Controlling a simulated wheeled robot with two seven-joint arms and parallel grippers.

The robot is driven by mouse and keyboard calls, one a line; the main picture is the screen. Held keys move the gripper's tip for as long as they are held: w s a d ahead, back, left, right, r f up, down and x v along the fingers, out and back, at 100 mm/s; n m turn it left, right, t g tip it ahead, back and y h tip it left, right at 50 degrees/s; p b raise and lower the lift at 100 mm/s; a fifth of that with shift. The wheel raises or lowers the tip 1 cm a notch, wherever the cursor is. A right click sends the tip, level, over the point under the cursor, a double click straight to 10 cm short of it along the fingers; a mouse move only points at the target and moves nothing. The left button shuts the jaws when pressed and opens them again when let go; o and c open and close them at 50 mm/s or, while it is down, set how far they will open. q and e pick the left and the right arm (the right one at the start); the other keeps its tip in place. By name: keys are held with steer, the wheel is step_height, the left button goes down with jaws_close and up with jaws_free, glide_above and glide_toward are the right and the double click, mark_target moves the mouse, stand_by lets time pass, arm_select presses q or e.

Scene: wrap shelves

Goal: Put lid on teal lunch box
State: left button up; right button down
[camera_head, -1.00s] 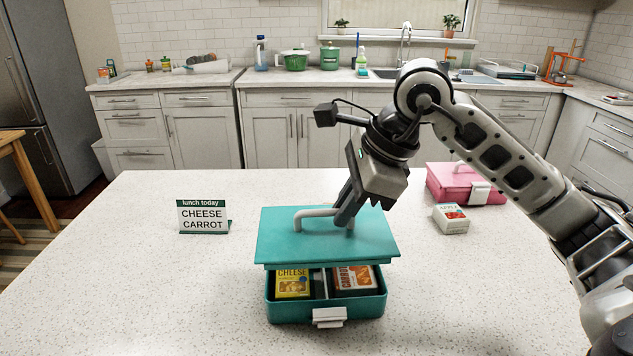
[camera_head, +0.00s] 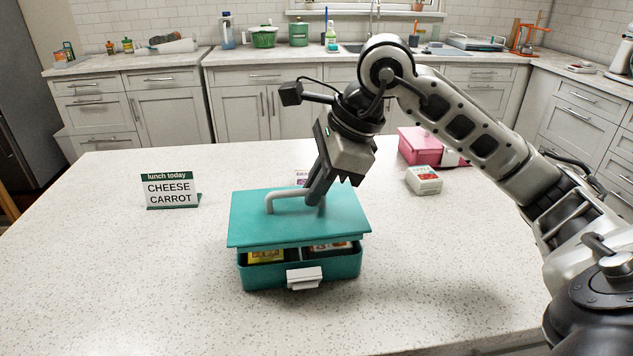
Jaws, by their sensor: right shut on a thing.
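The teal lunch box (camera_head: 340,268) stands on the speckled white counter with its white latch (camera_head: 304,277) at the front. Inside, a yellow cheese pack (camera_head: 266,257) and an orange carrot pack (camera_head: 330,247) show only at their tops. The teal lid (camera_head: 300,228) is over the box, nearly level, with a gap at the front through which the packs show. My right gripper (camera_head: 316,198) is shut on the lid's grey handle (camera_head: 282,195) near its right end. Whether the lid's back edge touches the box is hidden. My left gripper is not in view.
A sign reading "lunch today CHEESE CARROT" (camera_head: 171,190) stands to the left. A white apple pack (camera_head: 423,180) and a pink lunch box (camera_head: 420,146) are at the back right. Another small pack (camera_head: 301,177) shows partly behind the lid. The counter's left and front are clear.

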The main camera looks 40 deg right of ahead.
mark_target(317, 208)
steer(key=shift+f+b, duration=0.5)
steer(key=shift+f, duration=0.4)
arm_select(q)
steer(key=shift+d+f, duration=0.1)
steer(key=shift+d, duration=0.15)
arm_select(e)
steer(key=shift+f, duration=0.15)
arm_select(q)
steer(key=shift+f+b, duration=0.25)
steer(key=shift+b, duration=0.05)
stand_by(0.5)
